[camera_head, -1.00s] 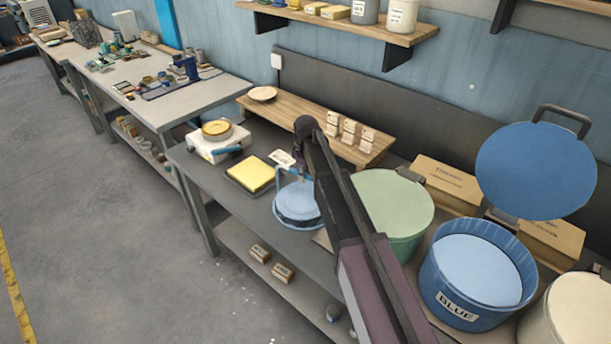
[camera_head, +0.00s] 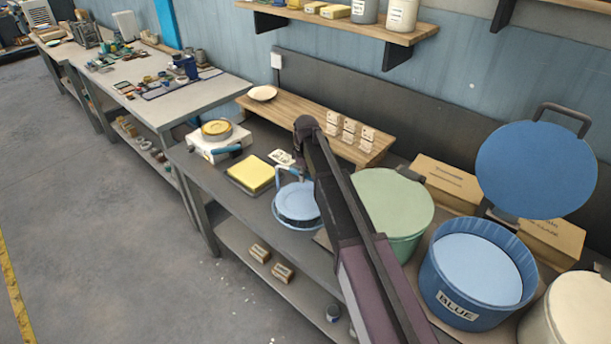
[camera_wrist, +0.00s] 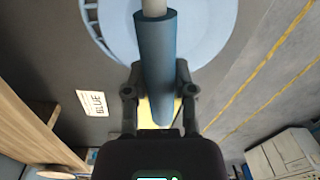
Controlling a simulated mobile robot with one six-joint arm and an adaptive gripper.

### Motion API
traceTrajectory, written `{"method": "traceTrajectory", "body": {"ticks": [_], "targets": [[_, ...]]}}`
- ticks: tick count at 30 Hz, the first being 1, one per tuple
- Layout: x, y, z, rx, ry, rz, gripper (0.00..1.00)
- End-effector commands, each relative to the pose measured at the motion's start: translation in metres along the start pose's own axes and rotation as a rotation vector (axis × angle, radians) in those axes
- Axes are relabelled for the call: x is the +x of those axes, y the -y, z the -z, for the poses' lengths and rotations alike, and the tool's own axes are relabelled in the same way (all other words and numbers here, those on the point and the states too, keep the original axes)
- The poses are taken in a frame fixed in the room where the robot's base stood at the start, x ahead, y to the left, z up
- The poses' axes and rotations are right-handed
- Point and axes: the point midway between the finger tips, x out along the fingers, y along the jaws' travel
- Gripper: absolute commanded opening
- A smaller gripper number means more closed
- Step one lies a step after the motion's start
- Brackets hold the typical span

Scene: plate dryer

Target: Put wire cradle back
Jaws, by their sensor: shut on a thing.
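My gripper (camera_wrist: 160,95) is shut on the blue cylindrical handle (camera_wrist: 155,50) of the wire cradle in the wrist view. A pale grey rod (camera_wrist: 154,7) continues from the handle's far end. The rest of the cradle's wire is hard to make out. A light blue round plate (camera_wrist: 205,25) shows behind the handle. In the head view the light blue plate (camera_head: 298,203) lies at the bench's front edge, within a blue rim. My arm partly covers this spot, and I cannot tell whether the cradle touches the plate.
A yellow sponge-like block (camera_head: 250,172) on a dark tray and a white scale-like device (camera_head: 218,142) stand left. A white card (camera_head: 282,157) lies behind the plate. A green tub (camera_head: 395,205) and an open blue bucket (camera_head: 475,270) stand right. A wooden riser (camera_head: 310,125) runs behind.

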Motion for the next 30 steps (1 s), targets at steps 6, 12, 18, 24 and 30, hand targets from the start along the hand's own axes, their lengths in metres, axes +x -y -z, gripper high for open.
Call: {"method": "traceTrajectory", "body": {"ticks": [6, 12, 18, 24, 30], "targets": [[0.0005, 0.0008, -0.0002, -0.001, 0.000, 0.001, 0.00], [0.0006, 0.0009, -0.0003, -0.001, 0.000, 0.002, 0.60], [0.0005, 0.0005, -0.0004, 0.000, 0.000, 0.001, 0.74], [0.0006, 0.0001, -0.0004, 0.000, 0.000, 0.000, 0.74], [-0.0002, 0.0000, -0.0003, 0.000, 0.000, 0.000, 0.74]]}}
